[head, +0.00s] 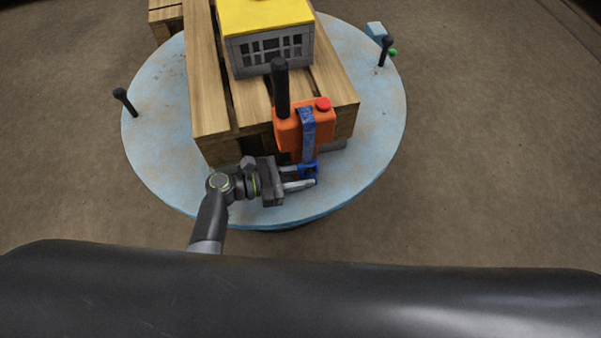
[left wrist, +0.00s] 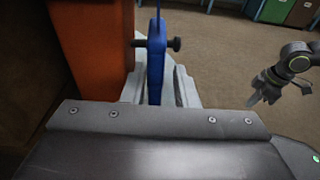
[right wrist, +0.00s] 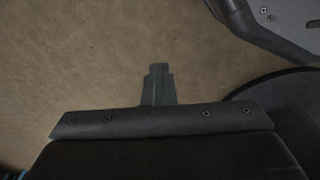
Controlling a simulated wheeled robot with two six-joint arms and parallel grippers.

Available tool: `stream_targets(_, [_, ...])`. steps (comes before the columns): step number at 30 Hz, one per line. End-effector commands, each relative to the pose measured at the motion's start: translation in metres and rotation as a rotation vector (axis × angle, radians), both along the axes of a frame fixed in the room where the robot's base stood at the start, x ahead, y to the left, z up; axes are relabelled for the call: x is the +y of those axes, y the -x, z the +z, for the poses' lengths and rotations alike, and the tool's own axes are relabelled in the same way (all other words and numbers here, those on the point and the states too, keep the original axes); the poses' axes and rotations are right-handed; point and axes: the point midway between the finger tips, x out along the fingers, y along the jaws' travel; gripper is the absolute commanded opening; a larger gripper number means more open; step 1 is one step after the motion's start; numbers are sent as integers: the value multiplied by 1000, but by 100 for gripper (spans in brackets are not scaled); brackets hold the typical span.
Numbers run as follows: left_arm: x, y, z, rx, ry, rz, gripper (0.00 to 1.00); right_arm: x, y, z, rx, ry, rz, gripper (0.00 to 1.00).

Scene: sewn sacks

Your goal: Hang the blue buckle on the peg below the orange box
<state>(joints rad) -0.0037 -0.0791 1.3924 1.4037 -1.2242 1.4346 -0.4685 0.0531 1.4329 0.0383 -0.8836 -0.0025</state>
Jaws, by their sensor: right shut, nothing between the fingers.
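The orange box (head: 288,128), with a red cap, stands against the wooden crate's front. A blue strap (head: 308,125) hangs over it, with the blue buckle (head: 308,170) at its lower end. My left gripper (head: 304,177) is at the buckle, and its fingers look apart. In the left wrist view the blue piece (left wrist: 156,62) hangs between the fingers (left wrist: 160,88), with a gap at the right finger. The dark peg (left wrist: 172,44) shows on both sides of the blue piece; I cannot tell whether it passes through. My right gripper (right wrist: 158,85) is shut and empty.
The wooden crate (head: 208,90) carries a grey box with a yellow top (head: 265,15). All stand on a round pale blue table (head: 160,150). Dark posts stand at its left (head: 125,102) and right (head: 385,52). Brown floor surrounds it.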

Motion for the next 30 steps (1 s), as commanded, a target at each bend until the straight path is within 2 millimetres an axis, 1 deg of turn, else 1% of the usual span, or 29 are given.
stream_targets(1, [1,-5,2,-8,-3,11,40,0,0,0,0,0,0,0])
stream_targets(16, [2,-7,4,-13,-3,11,40,0,0,0,1,0,0,0])
stream_targets(19, [6,-6,5,-14,-4,12,40,0,0,0,0,0,0,0])
stream_targets(23, [22,-1,7,-15,-7,13,40,-1,1,0,-5,4,1,0])
stream_targets(26, [42,7,10,-14,-10,12,40,-3,7,-6,3,8,4,0])
stream_targets(30, [75,20,14,-10,-11,8,40,-8,14,-11,7,16,8,0])
